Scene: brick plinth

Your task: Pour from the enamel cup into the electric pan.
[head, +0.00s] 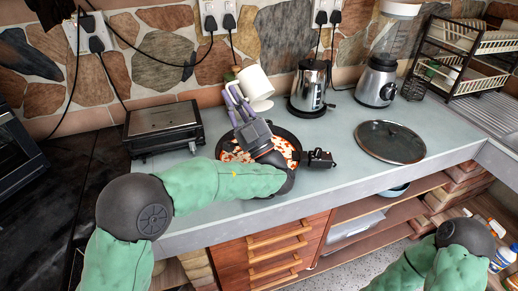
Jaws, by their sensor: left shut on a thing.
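The white enamel cup (253,82) is held up behind the electric pan, near the back of the counter. It looks tilted; its contents cannot be seen. My left gripper (237,98) is shut on the cup at its left side. The electric pan (298,146) sits on the counter below, dark, with a black handle part at its right. Red and whitish pieces lie in it. My left gripper and wrist hide the pan's middle and front. My right arm shows at the lower right, but its gripper is out of view.
A contact grill (163,128) stands left of the pan. A kettle (310,88) and a blender (378,82) stand at the back right. A round glass lid (390,141) lies on the counter (335,185). A dish rack (465,45) stands far right. Cords hang from wall sockets.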

